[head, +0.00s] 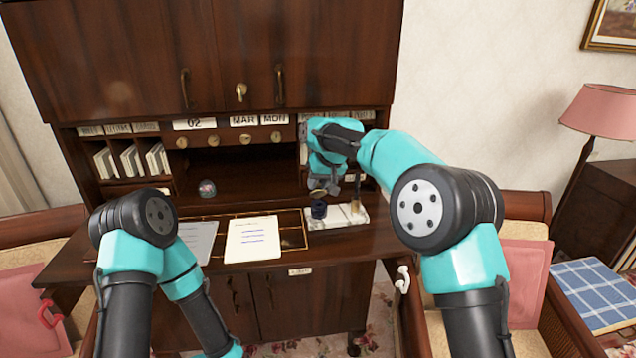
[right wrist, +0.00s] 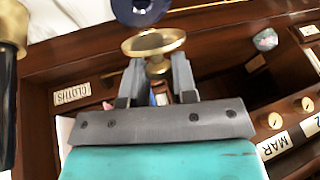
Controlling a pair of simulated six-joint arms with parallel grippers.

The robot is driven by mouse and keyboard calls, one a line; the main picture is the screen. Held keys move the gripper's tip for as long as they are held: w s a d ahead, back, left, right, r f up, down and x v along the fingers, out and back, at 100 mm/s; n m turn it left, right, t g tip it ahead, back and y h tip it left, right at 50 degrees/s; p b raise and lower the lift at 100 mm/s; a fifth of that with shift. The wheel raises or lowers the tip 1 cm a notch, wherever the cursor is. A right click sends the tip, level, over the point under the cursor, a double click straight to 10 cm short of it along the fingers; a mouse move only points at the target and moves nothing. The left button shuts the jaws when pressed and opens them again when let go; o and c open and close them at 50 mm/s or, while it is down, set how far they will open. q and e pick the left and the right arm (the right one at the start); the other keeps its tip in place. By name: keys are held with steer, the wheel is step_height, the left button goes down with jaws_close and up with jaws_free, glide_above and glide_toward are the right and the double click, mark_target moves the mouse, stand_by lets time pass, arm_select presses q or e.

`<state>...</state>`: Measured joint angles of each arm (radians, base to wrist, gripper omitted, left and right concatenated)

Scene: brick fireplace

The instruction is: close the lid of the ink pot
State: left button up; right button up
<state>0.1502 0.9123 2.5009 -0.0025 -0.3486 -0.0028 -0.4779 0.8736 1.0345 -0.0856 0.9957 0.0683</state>
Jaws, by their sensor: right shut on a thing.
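The dark blue ink pot (head: 318,209) stands on a white marble stand (head: 345,218) on the desk. Its round brass lid (head: 317,193) shows just above the pot in the head view. In the right wrist view the lid (right wrist: 153,42) has its brass stem between my fingers, and part of the blue pot (right wrist: 140,13) shows at the top edge. My right gripper (head: 332,188) is shut on the lid; it also fills the lower right wrist view (right wrist: 157,75). The lid looks apart from the pot. My left gripper is out of view.
A brass and dark upright piece (head: 355,205) stands on the marble stand, right of the pot. Papers (head: 252,238) lie to the left, with a small glass ball (head: 207,188) behind. The desk's pigeonholes and upper cabinet (head: 220,60) rise close behind.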

mark_target(317, 189)
steer(key=shift+s, duration=0.15)
steer(key=shift+s+d+n+t+y, duration=0.2)
steer(key=shift+s+t, duration=0.1)
steer(key=shift+t, duration=0.45)
steer(key=shift+s+d+n+t+y, duration=0.1)
steer(key=shift+s+t+y, duration=0.15)
steer(key=shift+t, duration=0.5)
steer(key=shift+s+d+f+t+y, duration=0.2)
steer(key=shift+s+t+y, duration=0.1)
steer(key=shift+t, duration=0.5)
steer(key=shift+s, duration=0.15)
steer(key=shift+a, duration=0.1)
steer(key=o, duration=0.9)
